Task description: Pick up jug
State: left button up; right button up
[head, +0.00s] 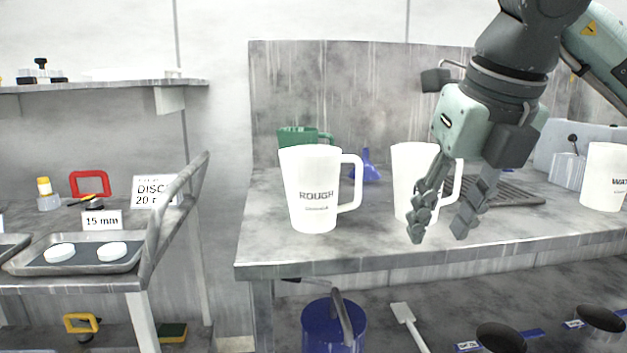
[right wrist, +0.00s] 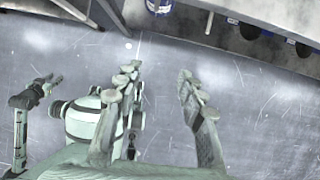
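Several jugs stand upright on the grey bench. A white jug marked ROUGH (head: 312,190) stands near the front left, its handle to the right. A second white jug (head: 405,175) is partly hidden behind my right gripper (head: 438,233). A third white jug (head: 604,178) is cut off at the right edge, and a green jug (head: 292,136) stands behind the first. My right gripper is open, fingers down, and empty. In the right wrist view its spread fingers (right wrist: 160,80) have only floor between them. A small dark gripper, seemingly my left (right wrist: 45,88), shows there too.
A blue funnel (head: 366,168) and a dark ribbed mat (head: 505,193) lie on the bench (head: 270,243). Below it are a blue bucket (head: 318,328) and dark bowls (head: 500,338). A rack with a metal tray (head: 72,267) stands left.

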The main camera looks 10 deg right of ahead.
aim_at(311, 172)
jog(key=i, duration=1)
